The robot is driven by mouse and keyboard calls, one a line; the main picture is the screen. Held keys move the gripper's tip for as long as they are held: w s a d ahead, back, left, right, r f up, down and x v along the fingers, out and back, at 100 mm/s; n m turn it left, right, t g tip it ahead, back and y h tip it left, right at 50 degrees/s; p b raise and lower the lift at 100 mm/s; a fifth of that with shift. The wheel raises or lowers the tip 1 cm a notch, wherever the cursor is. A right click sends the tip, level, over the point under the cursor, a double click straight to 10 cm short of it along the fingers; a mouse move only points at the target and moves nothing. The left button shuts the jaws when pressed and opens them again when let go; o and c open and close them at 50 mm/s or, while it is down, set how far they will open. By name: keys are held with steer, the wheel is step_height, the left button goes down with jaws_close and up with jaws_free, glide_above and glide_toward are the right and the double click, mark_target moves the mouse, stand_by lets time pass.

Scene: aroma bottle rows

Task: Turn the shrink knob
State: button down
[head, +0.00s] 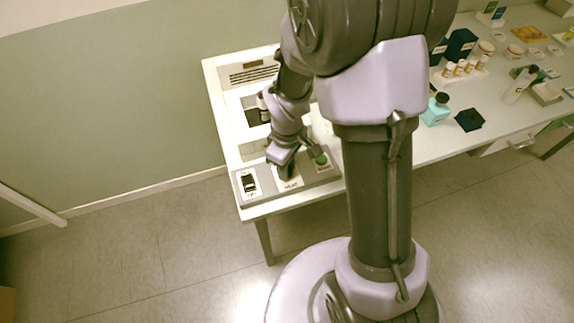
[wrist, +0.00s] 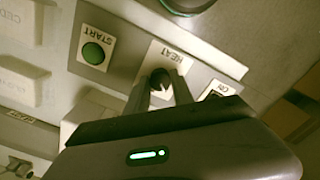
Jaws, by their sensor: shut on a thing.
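A dark knob (wrist: 161,76) sits on a light plate marked HEAT (wrist: 175,55) in the wrist view. I take it to be the shrink knob; no label reading "shrink" shows. My gripper (wrist: 161,87) has one finger on each side of the knob and is shut on it. In the head view my gripper (head: 286,176) points down at the middle of the grey control panel (head: 315,183), and my arm and gripper hide most of the knob. How far the knob is turned cannot be told.
A green START button (wrist: 94,53) lies left of the knob in the wrist view. A black rocker switch (head: 249,183) is at the panel's left in the head view. Bottles, a teal bottle (head: 436,110) and boxes stand farther right on the table (head: 400,146).

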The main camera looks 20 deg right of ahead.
steer(key=c, duration=1.1)
jaws_free()
step_height(320, 180, up, 18)
steer(key=p, duration=0.6)
steer(key=shift+f, duration=0.25)
steer(key=s+a+r+m+t+y+b, duration=0.1)
steer(key=s+a+r+m+t+b, duration=0.1)
steer(key=s+m, duration=0.4)
steer(key=s+a+r+m+t+y+b, duration=0.1)
steer(key=s+a+r+m+t+b, duration=0.1)
steer(key=s+m+b, duration=0.4)
steer(key=shift+s+r+t, duration=0.55)
steer(key=shift+s+t, duration=0.2)
steer(key=shift+t, duration=0.15)
